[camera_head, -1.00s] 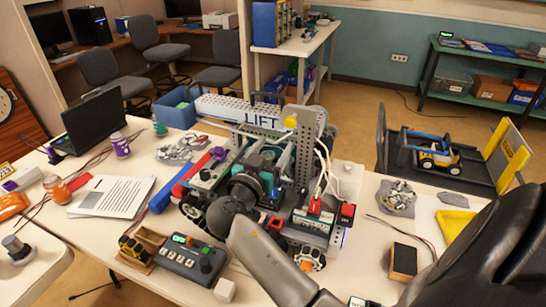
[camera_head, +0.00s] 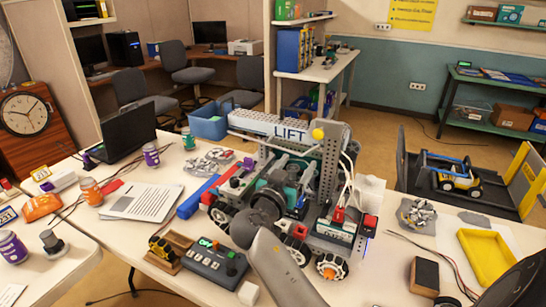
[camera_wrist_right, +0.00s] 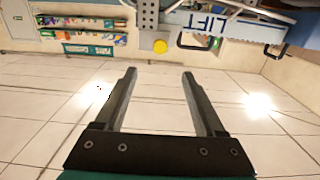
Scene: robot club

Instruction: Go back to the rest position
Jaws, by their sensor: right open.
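My right gripper (camera_head: 283,158) has a teal body and dark fingers. In the head view it overlaps the LIFT robot (camera_head: 291,131) in the middle of the table, and my grey arm reaches up to it from the bottom. In the right wrist view the gripper (camera_wrist_right: 159,74) is open with nothing between its fingers. The LIFT beam (camera_wrist_right: 208,22) and a yellow ball (camera_wrist_right: 160,46) show beyond the fingertips. Whether the gripper touches the LIFT robot cannot be told. My left gripper is in neither view.
The white table (camera_head: 180,265) is crowded. A controller box (camera_head: 215,264), paper sheets (camera_head: 140,202), a laptop (camera_head: 127,134) and a blue bin (camera_head: 208,124) lie left of the LIFT robot. A yellow tray (camera_head: 487,256) and a dark block (camera_head: 425,276) are at right.

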